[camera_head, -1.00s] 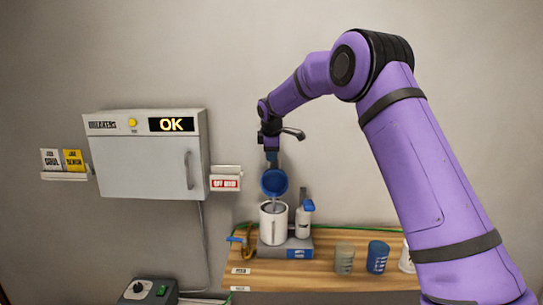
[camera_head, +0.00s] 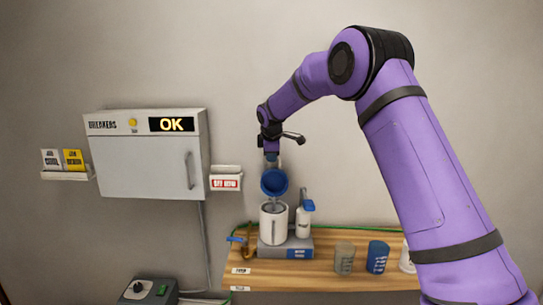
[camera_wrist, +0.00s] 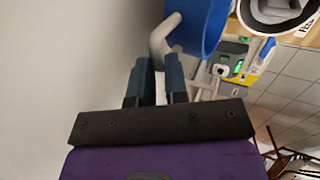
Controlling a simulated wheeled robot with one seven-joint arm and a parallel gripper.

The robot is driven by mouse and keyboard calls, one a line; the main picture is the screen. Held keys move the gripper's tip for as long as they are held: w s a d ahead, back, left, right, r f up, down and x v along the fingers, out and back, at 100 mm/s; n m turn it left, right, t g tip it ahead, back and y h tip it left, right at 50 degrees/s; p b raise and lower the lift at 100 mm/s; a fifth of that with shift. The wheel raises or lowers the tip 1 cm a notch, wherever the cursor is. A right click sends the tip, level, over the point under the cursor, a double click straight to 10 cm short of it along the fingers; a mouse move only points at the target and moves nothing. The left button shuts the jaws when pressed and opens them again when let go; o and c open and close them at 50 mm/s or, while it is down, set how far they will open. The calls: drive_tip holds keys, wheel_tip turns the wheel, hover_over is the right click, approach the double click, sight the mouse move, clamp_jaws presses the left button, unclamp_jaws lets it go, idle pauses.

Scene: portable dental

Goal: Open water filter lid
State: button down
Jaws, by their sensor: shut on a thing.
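The water filter is a white canister (camera_head: 273,224) on a grey base on the wooden shelf. Its round blue lid (camera_head: 274,182) stands tilted up above the open top, its underside facing the head camera. A thin grey part shows between lid and canister. My gripper (camera_head: 271,158) is above the lid. In the wrist view, my gripper (camera_wrist: 158,68) is shut on the lid's pale bent handle (camera_wrist: 162,36), with the blue lid (camera_wrist: 203,22) just beyond. The canister's white rim (camera_wrist: 280,12) shows at the top right.
A white bottle with a blue top (camera_head: 304,220) stands close right of the canister. A grey cup (camera_head: 344,258) and a blue cup (camera_head: 377,257) stand further right on the shelf (camera_head: 320,278). A grey breaker box (camera_head: 150,165) hangs on the wall at left.

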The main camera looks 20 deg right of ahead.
drive_tip(key=shift+s+a+r+t, duration=0.15)
drive_tip(key=shift+s+a, duration=0.05)
drive_tip(key=shift+s, duration=0.45)
drive_tip(key=shift+s+a+r+t, duration=0.1)
drive_tip(key=shift+s+a+t, duration=0.1)
drive_tip(key=shift+s, duration=0.4)
drive_tip(key=c, duration=1.2)
unclamp_jaws()
drive_tip(key=v, duration=1)
drive_tip(key=shift+s+a+r, duration=0.1)
drive_tip(key=shift+a+r, duration=0.05)
drive_tip(key=shift+r, duration=0.2)
